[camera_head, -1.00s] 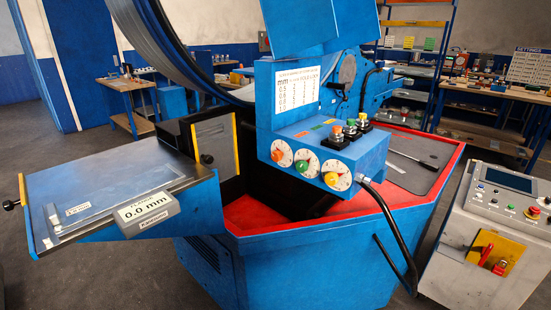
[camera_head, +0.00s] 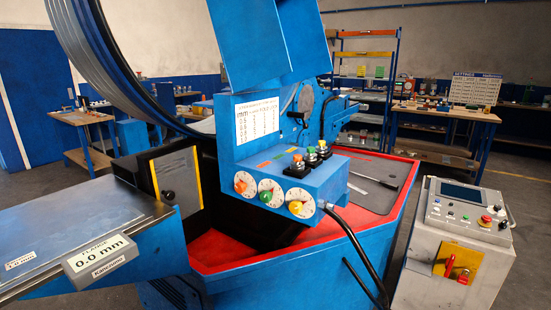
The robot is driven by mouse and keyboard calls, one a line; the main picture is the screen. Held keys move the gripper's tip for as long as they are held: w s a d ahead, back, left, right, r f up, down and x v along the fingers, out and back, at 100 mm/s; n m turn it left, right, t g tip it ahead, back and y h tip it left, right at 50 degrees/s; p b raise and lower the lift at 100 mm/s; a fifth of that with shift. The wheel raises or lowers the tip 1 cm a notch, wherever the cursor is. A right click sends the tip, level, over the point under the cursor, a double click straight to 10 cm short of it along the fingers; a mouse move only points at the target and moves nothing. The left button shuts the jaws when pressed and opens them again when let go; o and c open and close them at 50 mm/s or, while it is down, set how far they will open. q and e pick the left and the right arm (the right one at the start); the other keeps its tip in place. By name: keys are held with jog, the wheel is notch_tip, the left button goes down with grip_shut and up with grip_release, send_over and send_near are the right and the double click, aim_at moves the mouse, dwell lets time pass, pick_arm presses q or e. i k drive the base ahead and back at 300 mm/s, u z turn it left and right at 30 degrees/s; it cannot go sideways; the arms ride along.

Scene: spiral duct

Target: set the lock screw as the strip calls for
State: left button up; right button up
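Neither gripper is in view. The blue spiral duct machine fills the middle of the camera_head view. A black knob (camera_head: 168,196), which may be the lock screw, sits low on a grey upright plate (camera_head: 177,172) with a yellow edge. A small label strip (camera_head: 20,261) on the left table reads about 1.0 mm, though the print is small. A grey readout box (camera_head: 98,258) at the table's front edge shows 0.0 mm. A white chart (camera_head: 257,120) headed mm hangs on the blue panel; its rows are too small to read surely.
A black cable (camera_head: 352,238) hangs in front of the red-rimmed tray (camera_head: 378,187). A grey control console (camera_head: 460,230) stands at right. Open floor lies behind it.

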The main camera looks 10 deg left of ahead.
aim_at(240, 187)
jog(key=z, duration=1.95)
jog(key=i, duration=0.45)
jog(key=u, duration=1.95)
